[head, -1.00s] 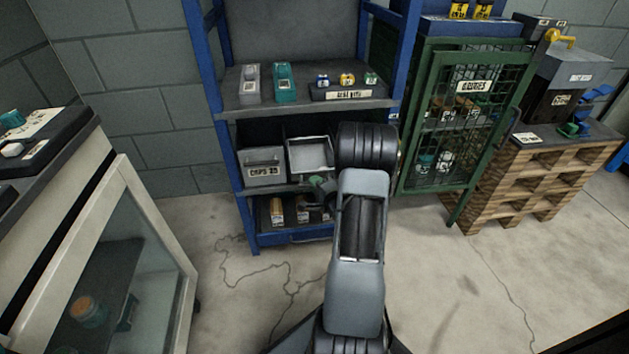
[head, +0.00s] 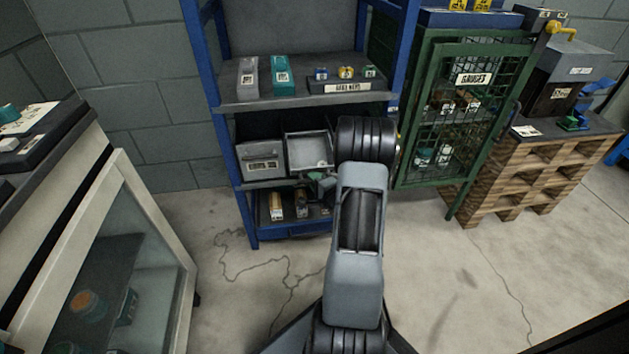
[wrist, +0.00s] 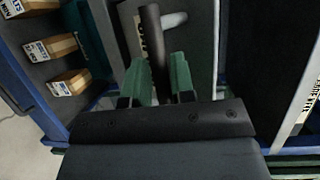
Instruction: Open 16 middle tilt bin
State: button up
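The middle tilt bin (head: 307,140) is a grey bin on the blue rack's middle level, right of the closed bin labelled CAPS (head: 262,163). It is tipped forward, and its open top and a small pale item inside show in the head view. My gripper (head: 320,180) is low at its front, partly hidden by my arm. In the wrist view the green fingers of my gripper (wrist: 161,82) stand on both sides of a dark bar handle (wrist: 151,30) and appear closed on it. A label is partly visible beside the handle. Any bin farther right is hidden by my arm.
The shelf above (head: 300,97) holds several small items. Boxes (head: 277,206) sit on the shelf below. A green mesh gauge cabinet (head: 470,120) and a wooden pallet stack (head: 520,180) stand to the right. A glass-fronted cabinet (head: 115,260) is at left. The floor between is clear.

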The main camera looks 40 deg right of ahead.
jog(key=shift+r, duration=0.1)
jog(key=s+a+p, duration=0.2)
jog(key=s+p, duration=0.1)
jog(key=s, duration=1)
jog(key=shift+s+r+p, duration=0.3)
jog(key=shift+r+p, duration=0.05)
jog(key=shift+r, duration=0.1)
jog(key=shift+c, duration=0.3)
